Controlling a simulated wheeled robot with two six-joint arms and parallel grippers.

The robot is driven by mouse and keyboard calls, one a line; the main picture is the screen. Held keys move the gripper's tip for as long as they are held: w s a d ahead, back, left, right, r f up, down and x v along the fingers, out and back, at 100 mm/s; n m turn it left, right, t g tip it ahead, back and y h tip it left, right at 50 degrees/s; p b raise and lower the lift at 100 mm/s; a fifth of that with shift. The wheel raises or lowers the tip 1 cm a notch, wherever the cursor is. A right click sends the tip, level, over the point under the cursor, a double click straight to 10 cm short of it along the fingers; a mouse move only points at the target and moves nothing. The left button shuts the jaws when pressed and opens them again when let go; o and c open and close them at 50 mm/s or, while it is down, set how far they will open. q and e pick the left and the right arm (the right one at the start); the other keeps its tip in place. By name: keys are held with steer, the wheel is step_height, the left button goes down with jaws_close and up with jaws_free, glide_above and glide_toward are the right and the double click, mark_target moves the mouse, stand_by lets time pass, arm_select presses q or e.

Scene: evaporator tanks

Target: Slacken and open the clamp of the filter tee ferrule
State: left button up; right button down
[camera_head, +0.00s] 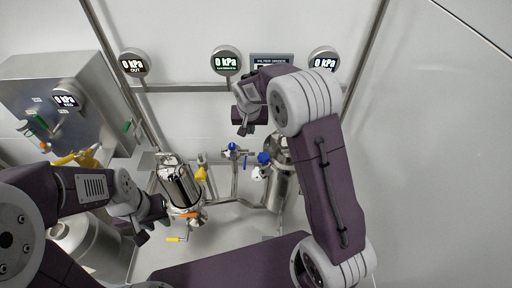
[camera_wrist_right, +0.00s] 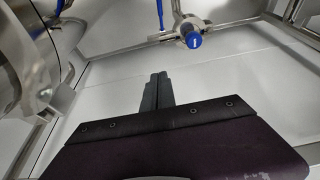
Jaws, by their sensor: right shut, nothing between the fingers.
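A shiny steel vessel (camera_head: 180,185) stands left of centre, with metal fittings and an orange part (camera_head: 187,214) at its foot. I cannot tell which fitting is the filter tee ferrule's clamp. My left gripper (camera_head: 148,232) is just left of these fittings, and its finger gap is unclear. My right gripper (camera_head: 243,130) is raised in front of the back wall, above the piping. In the right wrist view its fingers (camera_wrist_right: 157,88) are together and empty. A steel vessel with a bracket-like metal fitting (camera_wrist_right: 58,103) shows at the left of that view.
A second steel vessel (camera_head: 282,180) stands right of centre, partly behind my right arm. Pipes with blue-handled valves (camera_head: 263,158) run between the vessels. Round gauges (camera_head: 226,61) line the back wall. A steel control box (camera_head: 70,105) is at the left. The right side is clear.

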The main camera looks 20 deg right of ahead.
mark_target(239, 156)
arm_select(q)
steer(key=shift+w+d+f, duration=0.4)
steer(key=shift+w+f, duration=0.05)
steer(key=shift+f, duration=0.2)
arm_select(e)
step_height(239, 156, down, 11)
steer(key=shift+d, duration=0.3)
steer(key=shift+w, duration=0.15)
